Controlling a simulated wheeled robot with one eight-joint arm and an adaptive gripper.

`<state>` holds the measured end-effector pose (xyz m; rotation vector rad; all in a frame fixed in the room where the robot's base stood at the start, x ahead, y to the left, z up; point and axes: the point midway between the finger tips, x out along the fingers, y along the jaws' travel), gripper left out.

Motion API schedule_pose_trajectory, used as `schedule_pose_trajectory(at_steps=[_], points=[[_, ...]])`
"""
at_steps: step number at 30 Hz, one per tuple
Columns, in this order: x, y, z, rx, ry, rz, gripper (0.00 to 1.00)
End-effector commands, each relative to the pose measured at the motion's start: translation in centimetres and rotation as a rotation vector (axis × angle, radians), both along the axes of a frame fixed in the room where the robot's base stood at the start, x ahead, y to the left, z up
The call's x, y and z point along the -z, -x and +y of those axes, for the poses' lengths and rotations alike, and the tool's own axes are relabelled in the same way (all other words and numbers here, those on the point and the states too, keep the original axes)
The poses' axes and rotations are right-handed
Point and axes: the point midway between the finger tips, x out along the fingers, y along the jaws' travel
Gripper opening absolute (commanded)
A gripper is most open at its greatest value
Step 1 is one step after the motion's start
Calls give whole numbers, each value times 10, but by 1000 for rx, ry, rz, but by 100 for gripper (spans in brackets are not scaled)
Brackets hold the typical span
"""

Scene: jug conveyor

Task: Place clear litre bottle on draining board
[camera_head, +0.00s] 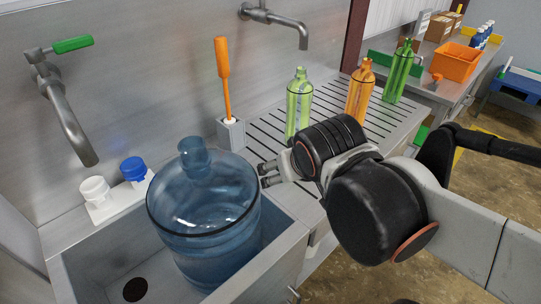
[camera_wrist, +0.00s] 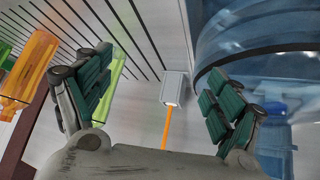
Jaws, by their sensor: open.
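A pale green see-through bottle (camera_head: 299,104) stands upright on the slatted draining board (camera_head: 262,118); it is the palest bottle in view, and I cannot tell a colourless one. An orange bottle (camera_head: 360,92) and a darker green bottle (camera_head: 398,72) stand behind it to the right. My gripper (camera_head: 267,175) is open and empty, just right of the big blue jug (camera_head: 205,225). In the wrist view my fingers (camera_wrist: 158,85) are spread, with the pale green bottle (camera_wrist: 113,78) partly hidden behind the left finger and the jug (camera_wrist: 265,40) at the right.
The blue jug stands in the sink (camera_head: 85,275). A grey holder (camera_head: 231,134) with an orange-handled brush (camera_head: 223,75) stands between jug and bottles. White (camera_head: 96,192) and blue (camera_head: 133,169) caps sit left. An orange crate (camera_head: 456,62) is on the far table.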

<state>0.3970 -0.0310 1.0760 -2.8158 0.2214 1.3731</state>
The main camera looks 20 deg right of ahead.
Motion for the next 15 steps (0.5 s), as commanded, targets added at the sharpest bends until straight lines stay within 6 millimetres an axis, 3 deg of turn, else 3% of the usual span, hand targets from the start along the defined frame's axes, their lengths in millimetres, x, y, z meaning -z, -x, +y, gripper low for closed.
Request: schedule_pose_trajectory(at_steps=[6, 15], points=[[-1, 29, 27, -111, -56, 39, 85], [-1, 32, 31, -128, -64, 43, 85]])
